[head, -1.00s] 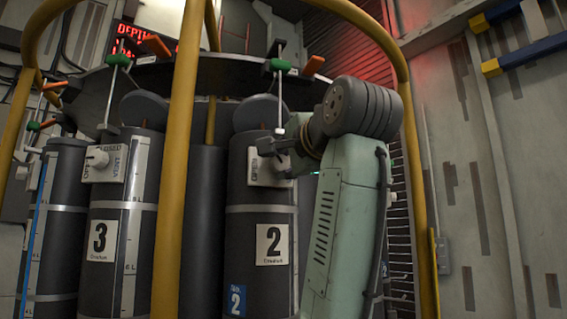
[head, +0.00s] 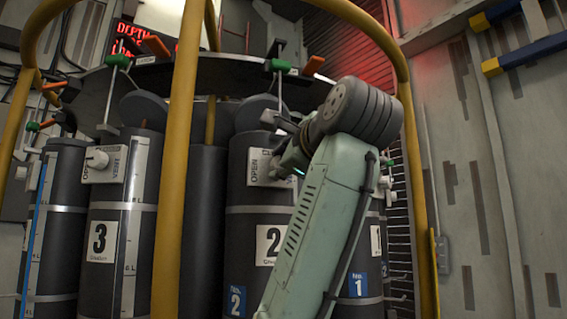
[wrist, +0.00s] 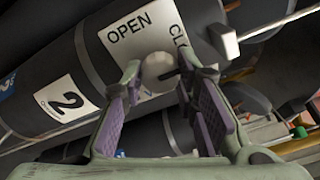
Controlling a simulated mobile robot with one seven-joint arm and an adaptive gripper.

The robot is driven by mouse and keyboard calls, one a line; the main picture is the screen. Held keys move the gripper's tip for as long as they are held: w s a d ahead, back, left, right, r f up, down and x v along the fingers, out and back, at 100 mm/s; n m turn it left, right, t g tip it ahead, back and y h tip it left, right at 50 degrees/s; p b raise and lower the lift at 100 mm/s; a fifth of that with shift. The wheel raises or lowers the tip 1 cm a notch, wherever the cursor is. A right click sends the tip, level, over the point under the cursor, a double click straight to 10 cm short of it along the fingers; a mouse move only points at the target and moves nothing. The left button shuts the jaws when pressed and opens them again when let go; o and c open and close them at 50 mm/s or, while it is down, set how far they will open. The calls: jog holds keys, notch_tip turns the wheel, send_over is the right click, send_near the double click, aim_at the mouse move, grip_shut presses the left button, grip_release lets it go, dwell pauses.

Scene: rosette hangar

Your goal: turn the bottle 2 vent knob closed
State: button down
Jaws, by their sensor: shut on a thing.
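Bottle 2 (head: 238,222) is a dark grey cylinder with a "2" label, standing in the rack. Its white vent plate (head: 258,165) is near the top and reads OPEN in the head view. In the wrist view the plate (wrist: 130,35) shows OPEN and part of CLOSED, the rest being covered. The pale round vent knob (wrist: 160,70) sits between the fingertips of my gripper (wrist: 161,75), which is shut on it. In the head view my gripper (head: 286,158) is at the plate's right side, and my wrist hides most of the knob. The knob's exact angle is unclear.
Bottle 3 (head: 110,220) stands to the left, with its own vent knob (head: 97,159). Yellow rails (head: 178,180) rise in front and at the right. The dark rack plate (head: 215,80) with green and orange clips is above. A grey wall is right.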

dwell(0.4)
jog(key=c, duration=1.2)
grip_release()
jog(key=shift+c, duration=0.2)
jog(key=v, duration=0.7)
jog(key=shift+s+d, duration=0.15)
jog(key=shift+s, duration=0.1)
